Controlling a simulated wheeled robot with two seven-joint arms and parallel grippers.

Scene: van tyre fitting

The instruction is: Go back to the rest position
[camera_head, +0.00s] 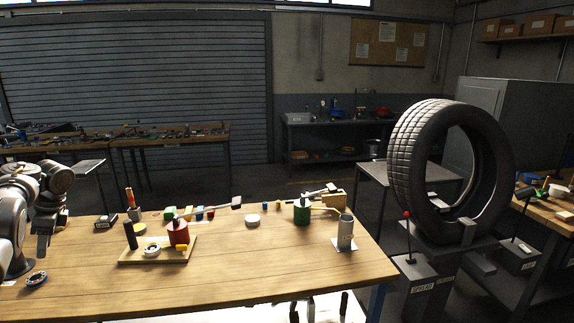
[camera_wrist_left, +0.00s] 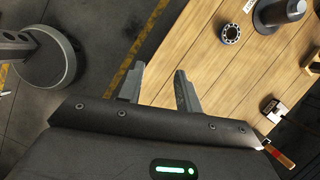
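My left gripper (camera_head: 43,247) hangs at the left end of the workbench (camera_head: 300,272) in the head view, pointing down and seemingly above it. In the left wrist view its two fingers (camera_wrist_left: 158,90) are apart with nothing between them, so it is open and empty. A small dark ring (camera_head: 36,279) lies on the bench close to this gripper; a ring (camera_wrist_left: 230,34) shows on the wood in the wrist view, beyond the fingers. My right gripper cannot be made out in either view.
A wooden board (camera_head: 135,259) carries a red can (camera_head: 178,233) and a dark cylinder (camera_head: 131,235). A green can (camera_head: 302,212) and a grey cup (camera_head: 345,232) stand further right. A large tyre (camera_head: 411,165) stands upright beyond the bench. The bench's front middle is clear.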

